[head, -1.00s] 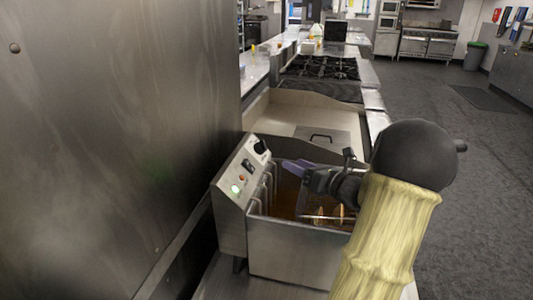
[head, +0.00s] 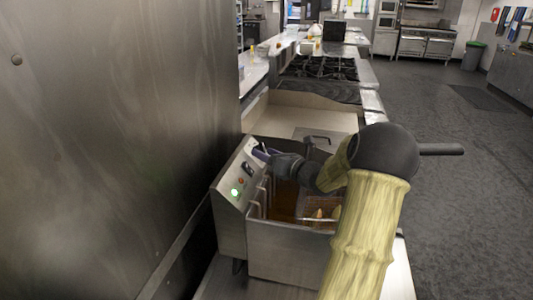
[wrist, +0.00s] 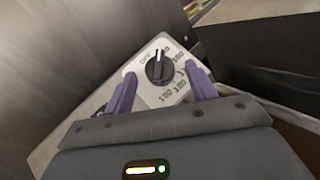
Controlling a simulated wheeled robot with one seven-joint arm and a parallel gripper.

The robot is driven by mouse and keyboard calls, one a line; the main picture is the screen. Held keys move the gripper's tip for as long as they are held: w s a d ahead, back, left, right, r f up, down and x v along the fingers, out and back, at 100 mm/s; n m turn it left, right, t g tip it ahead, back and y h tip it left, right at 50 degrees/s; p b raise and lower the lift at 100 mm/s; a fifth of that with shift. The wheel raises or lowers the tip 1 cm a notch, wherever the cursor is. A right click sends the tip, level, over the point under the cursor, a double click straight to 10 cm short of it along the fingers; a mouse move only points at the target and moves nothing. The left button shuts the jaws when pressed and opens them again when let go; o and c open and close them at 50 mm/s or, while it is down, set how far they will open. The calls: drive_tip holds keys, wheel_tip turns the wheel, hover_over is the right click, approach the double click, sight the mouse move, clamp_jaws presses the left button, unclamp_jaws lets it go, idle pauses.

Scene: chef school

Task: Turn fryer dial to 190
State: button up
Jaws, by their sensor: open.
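The fryer dial (wrist: 157,67) is a black knob on a white plate (wrist: 152,93) with OFF and several numbers around it; some numbers are too blurred to read. A pale line on the knob points roughly to the top of the plate in the wrist view, close to OFF. My gripper (wrist: 160,72) is open, its purple fingers on either side of the dial, with no clear contact visible. In the head view my gripper (head: 262,154) is at the upper end of the fryer's sloped control panel (head: 229,207) and mostly hides the dial.
The fryer (head: 290,248) has an oil well with a basket (head: 322,207) of food below my arm. A tall steel wall (head: 110,130) stands close on the left. A gas hob (head: 320,68) is behind, and open floor (head: 470,190) lies on the right.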

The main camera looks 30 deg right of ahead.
drive_tip(key=shift+w, duration=0.15)
drive_tip(key=c, duration=1)
